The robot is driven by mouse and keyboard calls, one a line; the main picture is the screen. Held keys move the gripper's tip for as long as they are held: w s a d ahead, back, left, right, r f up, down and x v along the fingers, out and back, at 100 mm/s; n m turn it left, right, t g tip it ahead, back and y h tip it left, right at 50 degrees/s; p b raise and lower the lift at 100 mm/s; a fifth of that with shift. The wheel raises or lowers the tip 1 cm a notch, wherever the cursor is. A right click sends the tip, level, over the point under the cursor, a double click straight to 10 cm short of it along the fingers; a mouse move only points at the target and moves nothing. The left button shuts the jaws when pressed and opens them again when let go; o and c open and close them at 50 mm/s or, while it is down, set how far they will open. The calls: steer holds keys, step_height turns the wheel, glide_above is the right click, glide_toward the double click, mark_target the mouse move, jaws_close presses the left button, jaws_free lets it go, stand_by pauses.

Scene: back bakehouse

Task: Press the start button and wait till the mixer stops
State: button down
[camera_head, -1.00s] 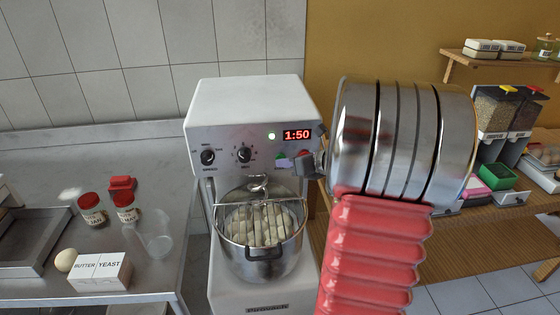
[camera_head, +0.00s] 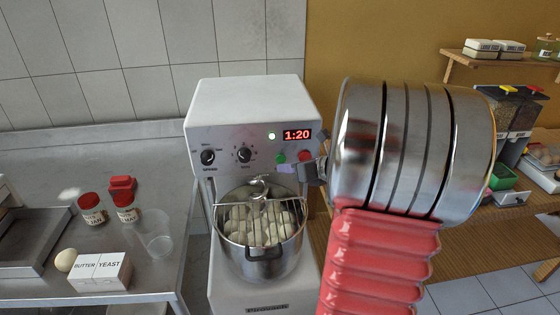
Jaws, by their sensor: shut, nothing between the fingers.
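The white mixer (camera_head: 245,103) stands in the middle, its display (camera_head: 297,135) reading 1:20 in red and a small lamp (camera_head: 271,135) lit green. The green start button (camera_head: 281,158) and a red button (camera_head: 304,155) sit on its panel below the display. Its steel bowl (camera_head: 262,265) holds pale dough pieces (camera_head: 262,225) behind a wire guard (camera_head: 240,210). My gripper (camera_head: 322,168) is shut and empty, just right of and below the buttons, apart from the green one. My arm's steel and red links fill the right of the view and hide part of the shelves.
Wooden shelves with dispensers (camera_head: 500,110) stand at the right.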

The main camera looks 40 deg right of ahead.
steer(key=s+a, duration=0.2)
steer(key=s, duration=0.1)
steer(key=shift+s+a, duration=0.2)
steer(key=shift+n, duration=0.3)
stand_by(0.8)
steer(key=s+a+f+n+g+y, duration=0.15)
steer(key=s+a+n+g, duration=0.3)
steer(key=a+n, duration=0.45)
steer(key=s+a+f+n+g+y, duration=0.1)
steer(key=s+a+f+n+g, duration=0.35)
steer(key=n, duration=0.75)
steer(key=s+a+r+n+t+h, duration=0.1)
steer(key=s+a+r+n, duration=0.1)
steer(key=a+r+n, duration=0.3)
steer(key=s+a+r+n+t+h, duration=0.1)
steer(key=s+a+r+n+h, duration=0.1)
steer(key=a+r+n, duration=0.4)
steer(key=shift+s+a+n, duration=0.55)
steer(key=shift+a+n, duration=2.15)
steer(key=shift+a, duration=0.75)
